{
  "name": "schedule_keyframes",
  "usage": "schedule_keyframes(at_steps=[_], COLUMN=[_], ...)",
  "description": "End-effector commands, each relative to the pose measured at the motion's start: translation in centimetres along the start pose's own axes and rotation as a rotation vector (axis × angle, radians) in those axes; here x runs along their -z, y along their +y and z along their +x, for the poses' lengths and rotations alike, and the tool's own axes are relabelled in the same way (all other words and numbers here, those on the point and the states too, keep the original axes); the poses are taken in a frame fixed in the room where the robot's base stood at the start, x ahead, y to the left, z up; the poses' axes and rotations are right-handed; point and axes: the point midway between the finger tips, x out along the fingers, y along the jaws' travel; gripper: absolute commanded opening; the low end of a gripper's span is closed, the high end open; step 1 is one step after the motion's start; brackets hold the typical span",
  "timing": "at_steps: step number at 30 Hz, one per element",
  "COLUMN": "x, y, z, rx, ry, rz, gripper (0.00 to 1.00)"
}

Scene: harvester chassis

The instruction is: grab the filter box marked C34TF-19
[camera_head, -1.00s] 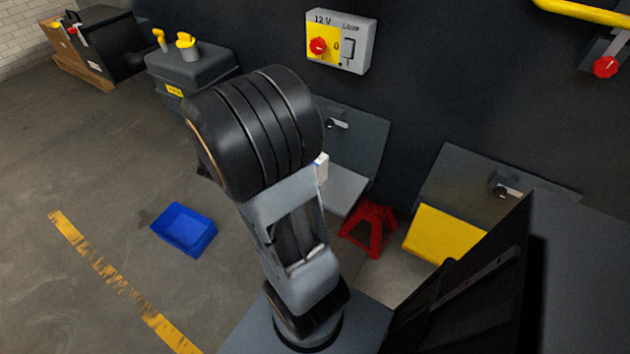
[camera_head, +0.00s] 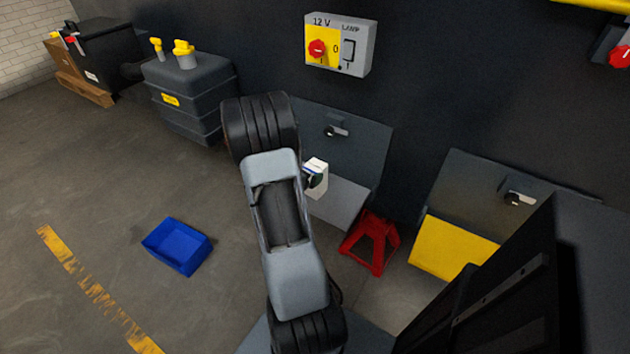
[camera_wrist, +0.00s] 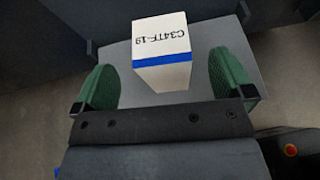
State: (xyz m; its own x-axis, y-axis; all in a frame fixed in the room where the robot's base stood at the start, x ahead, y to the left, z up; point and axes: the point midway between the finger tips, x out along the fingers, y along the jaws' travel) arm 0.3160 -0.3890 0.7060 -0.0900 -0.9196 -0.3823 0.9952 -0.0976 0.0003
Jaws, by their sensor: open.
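The filter box (camera_wrist: 163,58) is white with a blue band and stands on a grey shelf. Its C34TF-19 marking shows upside down in the wrist view. My gripper (camera_wrist: 168,88) is open, with one green finger to the left of the box and one to the right. Both fingers are apart from the box, with gaps on each side. In the head view the box (camera_head: 316,177) shows beside my arm, which hides part of it. The gripper is mostly hidden there too.
The grey shelf (camera_head: 340,206) juts from an open panel (camera_head: 352,150). A red stand (camera_head: 371,243) is just right of it, and a yellow compartment (camera_head: 450,246) lies farther right. A control box (camera_head: 340,45) is above. A blue bin (camera_head: 177,246) sits on open floor at left.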

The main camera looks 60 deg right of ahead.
Motion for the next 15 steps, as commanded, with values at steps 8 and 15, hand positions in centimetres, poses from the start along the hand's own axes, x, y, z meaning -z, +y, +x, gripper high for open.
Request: schedule_keyframes(at_steps=[8, 15], x=[0.0, 0.1], y=[-0.1, -0.1], z=[1.8, 5.0], rx=[0.001, 0.001], ry=[0.001, 0.0], rz=[-0.001, 0.0], gripper=[0.99, 0.99])
